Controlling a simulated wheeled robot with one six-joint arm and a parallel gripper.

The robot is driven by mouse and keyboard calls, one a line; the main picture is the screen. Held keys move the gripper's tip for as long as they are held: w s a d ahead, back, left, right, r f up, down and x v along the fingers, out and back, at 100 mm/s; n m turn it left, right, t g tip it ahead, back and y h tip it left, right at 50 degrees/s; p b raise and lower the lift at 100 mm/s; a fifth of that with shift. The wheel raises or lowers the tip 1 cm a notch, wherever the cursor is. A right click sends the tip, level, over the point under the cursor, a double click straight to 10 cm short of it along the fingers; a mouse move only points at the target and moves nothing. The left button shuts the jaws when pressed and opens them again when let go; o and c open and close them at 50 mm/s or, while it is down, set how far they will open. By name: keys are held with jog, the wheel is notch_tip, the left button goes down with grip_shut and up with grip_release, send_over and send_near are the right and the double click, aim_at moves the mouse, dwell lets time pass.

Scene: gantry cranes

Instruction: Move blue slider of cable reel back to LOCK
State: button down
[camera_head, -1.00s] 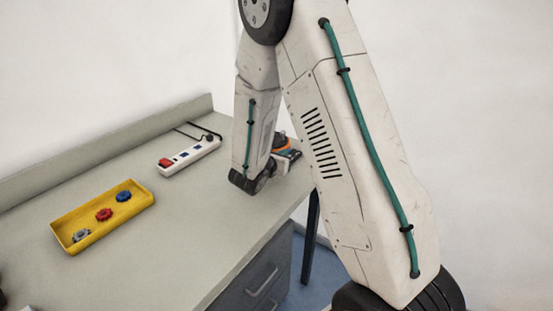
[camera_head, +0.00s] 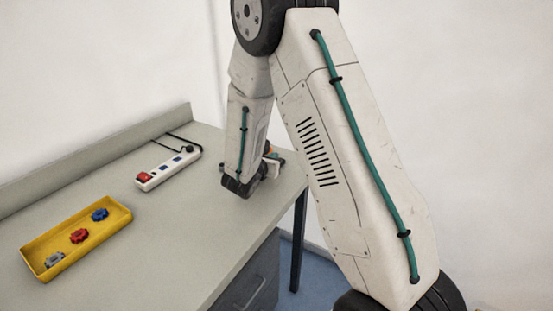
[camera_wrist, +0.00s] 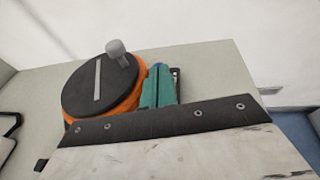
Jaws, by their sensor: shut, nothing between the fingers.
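The cable reel shows in the wrist view as a black disc (camera_wrist: 100,83) with a pale stripe and a grey crank knob (camera_wrist: 117,50), over an orange body (camera_wrist: 132,106). My gripper (camera_wrist: 160,74) is shut, its teal fingers close together just right of the reel. A small bluish bit shows at the fingertips; I cannot tell whether it is the blue slider. The LOCK marking cannot be made out. In the head view, only a bit of the orange reel (camera_head: 268,148) shows behind my wrist, near the table's right end.
A white power strip (camera_head: 168,170) with a red switch lies on the grey table (camera_head: 165,225), left of my wrist. A yellow tray (camera_head: 118,213) with blue, red and grey knobs lies farther left. A low ledge runs along the back. The table's right edge is close to the reel.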

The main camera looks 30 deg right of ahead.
jog(key=shift+w, duration=0.1)
jog(key=v, duration=1.4)
jog(key=shift+f, duration=0.1)
